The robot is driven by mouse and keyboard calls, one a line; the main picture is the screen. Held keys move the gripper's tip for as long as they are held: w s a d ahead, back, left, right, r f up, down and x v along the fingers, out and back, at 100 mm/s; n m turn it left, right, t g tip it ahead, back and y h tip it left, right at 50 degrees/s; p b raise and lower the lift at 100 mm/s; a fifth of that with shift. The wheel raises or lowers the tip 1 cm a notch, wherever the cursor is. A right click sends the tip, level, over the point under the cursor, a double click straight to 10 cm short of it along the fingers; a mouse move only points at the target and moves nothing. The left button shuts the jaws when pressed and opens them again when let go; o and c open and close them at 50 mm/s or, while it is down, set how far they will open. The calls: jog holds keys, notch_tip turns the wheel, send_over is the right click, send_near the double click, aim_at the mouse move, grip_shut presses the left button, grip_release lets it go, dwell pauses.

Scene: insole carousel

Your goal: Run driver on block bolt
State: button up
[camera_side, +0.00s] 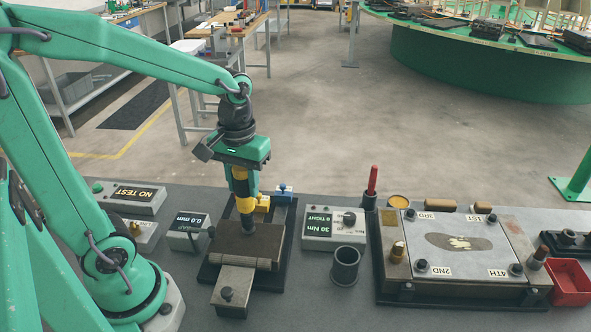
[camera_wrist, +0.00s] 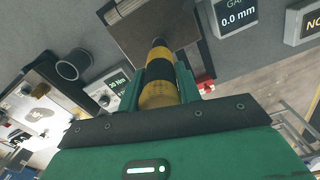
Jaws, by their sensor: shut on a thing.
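My gripper (camera_side: 241,166) is shut on a yellow and black driver (camera_side: 243,187), held upright with its tip down. In the wrist view the green fingers (camera_wrist: 160,82) close around the driver's yellow body (camera_wrist: 158,96). The driver's dark tip meets the back edge of the dark brown block (camera_side: 262,243), which also shows in the wrist view (camera_wrist: 135,38). The block bolt is hidden under the tip, and I cannot tell whether they touch. The torque box (camera_side: 322,229) reads 30 Nm and 8 TIGHT.
A dark cup (camera_side: 345,265) stands right of the block. A plate fixture (camera_side: 455,272) with numbered corner knobs fills the right, beside a red bin (camera_side: 570,282). A gauge box (camera_side: 188,232) reading 0.0 mm and a NO TEST box (camera_side: 130,197) stand left.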

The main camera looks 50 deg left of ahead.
jog(key=shift+f, duration=0.95)
dwell(2.6)
jog(key=shift+r, duration=0.25)
dwell(0.6)
jog(key=shift+r, duration=2.55)
jog(key=shift+w+d, duration=0.1)
